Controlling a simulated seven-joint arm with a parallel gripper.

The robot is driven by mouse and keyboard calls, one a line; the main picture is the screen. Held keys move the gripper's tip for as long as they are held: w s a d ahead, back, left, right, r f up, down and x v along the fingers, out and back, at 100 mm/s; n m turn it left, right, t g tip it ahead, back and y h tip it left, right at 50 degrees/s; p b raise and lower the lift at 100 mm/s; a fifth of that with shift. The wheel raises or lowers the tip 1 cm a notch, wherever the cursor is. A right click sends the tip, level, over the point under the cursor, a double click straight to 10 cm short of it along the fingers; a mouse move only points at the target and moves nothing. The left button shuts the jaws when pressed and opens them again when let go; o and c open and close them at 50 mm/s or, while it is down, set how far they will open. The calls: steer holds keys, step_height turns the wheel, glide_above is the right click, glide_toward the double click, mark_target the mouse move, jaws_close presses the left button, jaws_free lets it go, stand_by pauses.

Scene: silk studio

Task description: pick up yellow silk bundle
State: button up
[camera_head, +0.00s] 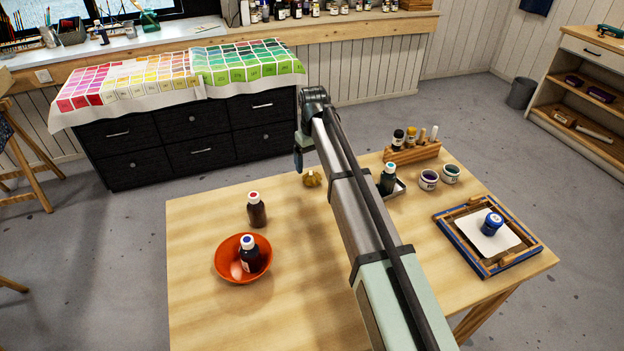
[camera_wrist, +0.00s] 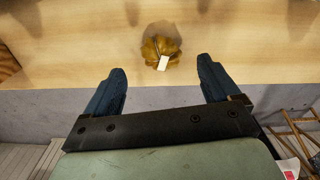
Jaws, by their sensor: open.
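The yellow silk bundle (camera_head: 312,178) is small and golden. It lies on the wooden table (camera_head: 200,290) near its far edge, just left of my arm in the head view. In the wrist view the bundle (camera_wrist: 161,44) shows gathered folds and a white tag. My gripper (camera_wrist: 162,75) is open and empty, with its two dark blue fingers to either side below the bundle in that picture. The fingers are apart from the bundle. In the head view my gripper (camera_head: 298,160) hangs beyond the table's far edge, and one finger is mostly hidden.
Right of my arm are a teal-capped bottle (camera_head: 388,178), a wooden rack (camera_head: 412,154), two jars and a blue-edged frame (camera_head: 450,219). The table's left middle is clear.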

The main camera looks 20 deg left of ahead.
mark_target(312, 174)
steer(key=shift+a+f, duration=0.15)
steer(key=shift+f, duration=2.9)
steer(key=c, duration=1.1)
steer(key=shift+w+r, duration=0.1)
steer(key=shift+r, duration=0.05)
steer(key=shift+c, duration=0.2)
